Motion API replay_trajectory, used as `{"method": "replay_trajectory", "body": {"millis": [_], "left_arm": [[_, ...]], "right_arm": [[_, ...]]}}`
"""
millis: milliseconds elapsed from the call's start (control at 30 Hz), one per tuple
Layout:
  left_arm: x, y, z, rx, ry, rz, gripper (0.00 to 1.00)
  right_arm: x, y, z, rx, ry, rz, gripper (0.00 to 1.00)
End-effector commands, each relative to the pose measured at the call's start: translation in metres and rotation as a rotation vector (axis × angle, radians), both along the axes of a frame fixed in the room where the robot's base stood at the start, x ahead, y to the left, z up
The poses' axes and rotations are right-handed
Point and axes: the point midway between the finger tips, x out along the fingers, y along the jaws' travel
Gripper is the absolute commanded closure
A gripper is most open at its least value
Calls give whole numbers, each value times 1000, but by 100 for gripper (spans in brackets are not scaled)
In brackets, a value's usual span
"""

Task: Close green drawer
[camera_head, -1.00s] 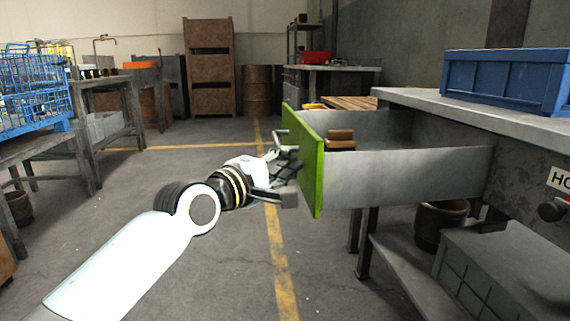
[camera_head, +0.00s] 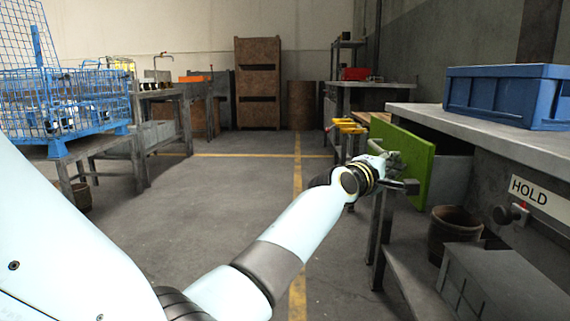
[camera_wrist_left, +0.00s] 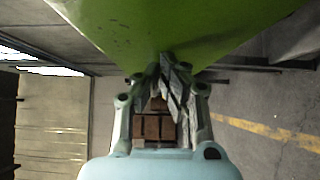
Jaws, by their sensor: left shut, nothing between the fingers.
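The green drawer (camera_head: 409,158) sits under the workbench at the right, with its green front standing out from the bench and part of its grey side showing, so it is partly open. My left gripper (camera_head: 392,163) is at the outer face of the green front, its fingers shut and empty. In the left wrist view the green front (camera_wrist_left: 160,30) fills the top, and the shut fingertips (camera_wrist_left: 165,75) are at its lower edge; I cannot tell if they touch it. The inside of the drawer is hidden. My right gripper is not in view.
The workbench (camera_head: 480,126) carries a blue bin (camera_head: 508,95). A bucket (camera_head: 455,232) and a grey box (camera_head: 490,285) are below it. A blue wire basket (camera_head: 65,105) stands on a table at the left. The floor between is clear.

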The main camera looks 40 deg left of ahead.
Motion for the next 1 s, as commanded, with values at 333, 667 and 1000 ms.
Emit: {"method": "replay_trajectory", "body": {"millis": [333,667,1000], "left_arm": [[37,-55,0,-1,1,-1,100],[48,-72,0,1,-1,0,100],[49,-73,2,-2,-4,-1,100]], "right_arm": [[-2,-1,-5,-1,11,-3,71],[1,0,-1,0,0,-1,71],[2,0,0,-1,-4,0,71]]}}
